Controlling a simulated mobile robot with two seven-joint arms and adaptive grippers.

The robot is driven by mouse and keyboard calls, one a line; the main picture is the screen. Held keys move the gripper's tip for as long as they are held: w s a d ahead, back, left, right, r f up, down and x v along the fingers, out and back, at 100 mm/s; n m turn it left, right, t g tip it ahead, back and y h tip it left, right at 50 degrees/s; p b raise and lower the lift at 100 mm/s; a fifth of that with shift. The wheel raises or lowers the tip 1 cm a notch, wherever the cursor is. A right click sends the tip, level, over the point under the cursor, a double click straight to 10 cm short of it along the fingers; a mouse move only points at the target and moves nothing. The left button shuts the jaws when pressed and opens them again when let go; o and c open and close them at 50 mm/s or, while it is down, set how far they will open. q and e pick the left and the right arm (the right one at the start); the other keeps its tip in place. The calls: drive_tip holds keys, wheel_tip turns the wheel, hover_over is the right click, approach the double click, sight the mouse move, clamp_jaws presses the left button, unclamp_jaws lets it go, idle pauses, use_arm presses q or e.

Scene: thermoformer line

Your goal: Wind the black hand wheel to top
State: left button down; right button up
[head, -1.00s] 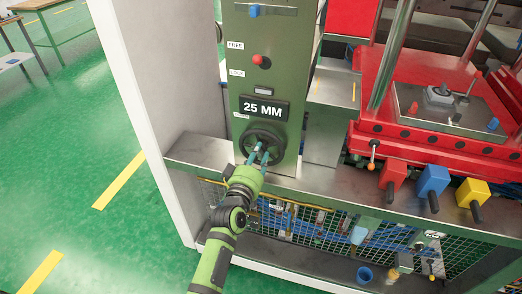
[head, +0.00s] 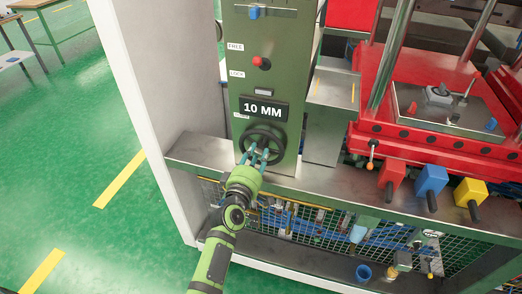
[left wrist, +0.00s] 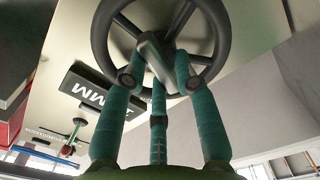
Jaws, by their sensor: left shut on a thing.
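The black hand wheel (head: 263,142) is mounted on the green upright panel (head: 284,168), just below a display (head: 264,109) that reads 10 MM. My left gripper (head: 260,154) is at the lower part of the wheel. In the left wrist view the wheel (left wrist: 102,30) fills the top, and the teal fingers of my left gripper (left wrist: 158,75) are closed around a grey grip piece (left wrist: 153,52) in front of its middle. Part of the wheel is hidden behind the fingers. My right gripper is in neither view.
Above the display, a red-knobbed lever (head: 261,63) sits beside labels FREE and LOCK. A metal ledge (head: 205,152) runs below the panel. Red, blue and yellow blocks (head: 431,181) with black handles hang at the right. A red machine block (head: 400,140) stands behind them.

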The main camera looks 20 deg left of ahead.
use_arm(q)
drive_tip(key=shift+w+a+r+n, duration=0.1)
drive_tip(key=shift+w+r+n, duration=0.2)
drive_tip(key=shift+r, duration=0.15)
drive_tip(key=n, duration=0.2)
drive_tip(key=shift+n, duration=0.4)
drive_tip(key=c, duration=0.9)
unclamp_jaws()
drive_tip(key=shift+w+f, duration=0.45)
drive_tip(key=shift+w, duration=0.05)
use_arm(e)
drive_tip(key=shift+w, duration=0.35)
use_arm(q)
drive_tip(key=shift+s+f, duration=0.1)
drive_tip(key=shift+s, duration=0.05)
